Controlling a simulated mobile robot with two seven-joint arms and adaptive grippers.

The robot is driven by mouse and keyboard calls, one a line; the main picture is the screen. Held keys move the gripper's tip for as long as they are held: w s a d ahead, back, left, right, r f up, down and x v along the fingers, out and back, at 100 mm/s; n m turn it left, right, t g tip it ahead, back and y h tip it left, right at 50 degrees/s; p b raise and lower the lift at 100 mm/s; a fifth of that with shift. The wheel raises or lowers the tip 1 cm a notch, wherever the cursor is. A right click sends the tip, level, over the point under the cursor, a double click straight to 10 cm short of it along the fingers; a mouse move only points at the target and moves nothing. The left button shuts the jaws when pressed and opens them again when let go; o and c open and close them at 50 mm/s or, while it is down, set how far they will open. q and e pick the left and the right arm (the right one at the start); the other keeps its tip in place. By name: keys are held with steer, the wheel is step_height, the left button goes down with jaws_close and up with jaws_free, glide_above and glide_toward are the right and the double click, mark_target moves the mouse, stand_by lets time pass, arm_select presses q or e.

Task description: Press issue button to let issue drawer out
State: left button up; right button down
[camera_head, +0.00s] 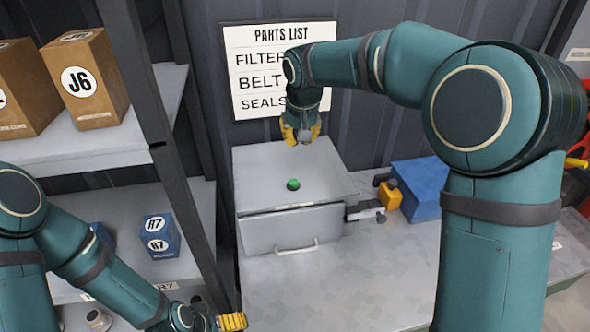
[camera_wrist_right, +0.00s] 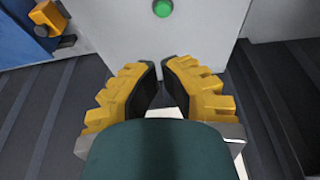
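The green issue button (camera_head: 293,184) sits on the sloping top of a grey metal box on the bench; it also shows near the top of the right wrist view (camera_wrist_right: 162,8). The issue drawer front (camera_head: 293,229), with a light handle, forms the box's front face and looks shut. My right gripper (camera_head: 301,138) points down above the back of the box, behind the button and apart from it. Its yellow fingers (camera_wrist_right: 160,72) are drawn together with nothing visible held. My left gripper (camera_head: 235,321) is low near the bench's left front; its finger gap is hidden.
A blue box (camera_head: 417,187) and a yellow-and-grey clamp-like part (camera_head: 388,195) stand right of the grey box. A shelf (camera_head: 130,135) with cartons is on the left. A parts list (camera_head: 245,75) hangs behind. The bench front (camera_head: 340,285) is clear.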

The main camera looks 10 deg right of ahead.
steer(key=shift+s, duration=0.15)
glide_toward(293, 184)
steer(key=w+f, duration=0.1)
steer(key=f, duration=0.1)
steer(key=w+d+f, duration=0.1)
steer(key=w+f, duration=0.2)
steer(key=f, duration=0.1)
steer(key=shift+w+d, duration=0.15)
steer(key=shift+w, duration=0.05)
steer(key=shift+f, duration=0.7)
